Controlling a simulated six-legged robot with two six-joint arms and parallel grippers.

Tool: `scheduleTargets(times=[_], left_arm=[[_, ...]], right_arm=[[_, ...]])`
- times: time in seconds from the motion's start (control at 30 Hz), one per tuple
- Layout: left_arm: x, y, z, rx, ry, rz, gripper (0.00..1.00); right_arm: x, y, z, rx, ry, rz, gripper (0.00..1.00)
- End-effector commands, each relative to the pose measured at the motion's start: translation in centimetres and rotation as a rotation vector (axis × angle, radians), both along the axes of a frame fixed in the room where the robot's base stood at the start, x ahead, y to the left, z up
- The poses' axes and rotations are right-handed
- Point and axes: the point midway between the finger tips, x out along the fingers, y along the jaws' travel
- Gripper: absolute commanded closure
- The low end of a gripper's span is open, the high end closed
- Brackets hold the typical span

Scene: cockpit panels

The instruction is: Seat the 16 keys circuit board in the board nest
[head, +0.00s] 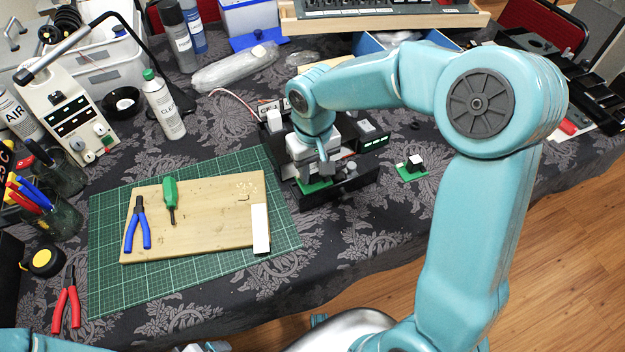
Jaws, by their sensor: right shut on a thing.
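My right gripper (316,172) reaches down from the teal arm and is shut on a green circuit board (313,187). The board is low over the front left part of a black fixture (345,188), which looks like the board nest. The gripper and arm hide much of the board and fixture, so I cannot tell whether the board touches it or lies flat. A smaller green board (411,171) with a black and white part lies on the cloth to the right. Part of my left arm shows at the bottom left edge; its fingers cannot be made out.
A green cutting mat (110,285) with a wooden board (195,240), blue pliers (138,225) and a green screwdriver (170,195) lies left of the fixture. A soldering station (75,120) and a spray bottle (163,108) stand behind. Patterned cloth in front of the fixture is clear.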

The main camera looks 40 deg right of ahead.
Motion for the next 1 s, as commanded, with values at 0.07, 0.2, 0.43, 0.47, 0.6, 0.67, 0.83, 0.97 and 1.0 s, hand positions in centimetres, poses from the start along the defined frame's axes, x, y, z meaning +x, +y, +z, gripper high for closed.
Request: scheduleTargets(times=[0.07, 0.2, 0.43, 0.47, 0.6, 0.67, 0.83, 0.97, 1.0], left_arm=[[0.0, 0.0, -0.3, 0.000, 0.000, 0.000, 0.18], [0.0, 0.0, -0.6, 0.000, 0.000, 0.000, 0.18], [0.0, 0.0, -0.5, 0.000, 0.000, 0.000, 0.18], [0.0, 0.0, -0.5, 0.000, 0.000, 0.000, 0.18], [0.0, 0.0, -0.9, 0.000, 0.000, 0.000, 0.18], [0.0, 0.0, -0.9, 0.000, 0.000, 0.000, 0.18], [0.0, 0.0, -0.8, 0.000, 0.000, 0.000, 0.18], [0.0, 0.0, -0.8, 0.000, 0.000, 0.000, 0.18], [0.0, 0.0, -0.8, 0.000, 0.000, 0.000, 0.18]], right_arm=[[-0.1, 0.1, -1.6, 0.000, 0.005, 0.002, 0.96], [0.0, 0.2, -3.5, 0.000, 0.003, 0.001, 0.96], [0.0, 0.2, -3.8, 0.000, 0.001, 0.001, 0.96], [0.0, 0.2, -3.8, 0.000, 0.001, 0.001, 0.96], [0.0, 0.2, -4.2, 0.000, 0.001, 0.001, 0.96], [0.0, 0.2, -4.2, 0.000, 0.001, 0.001, 0.60], [0.0, 0.2, -4.1, 0.000, 0.001, 0.001, 0.41], [0.0, 0.2, -4.1, 0.000, 0.001, 0.001, 0.41], [0.0, 0.2, -4.0, 0.000, 0.001, 0.001, 0.41]])
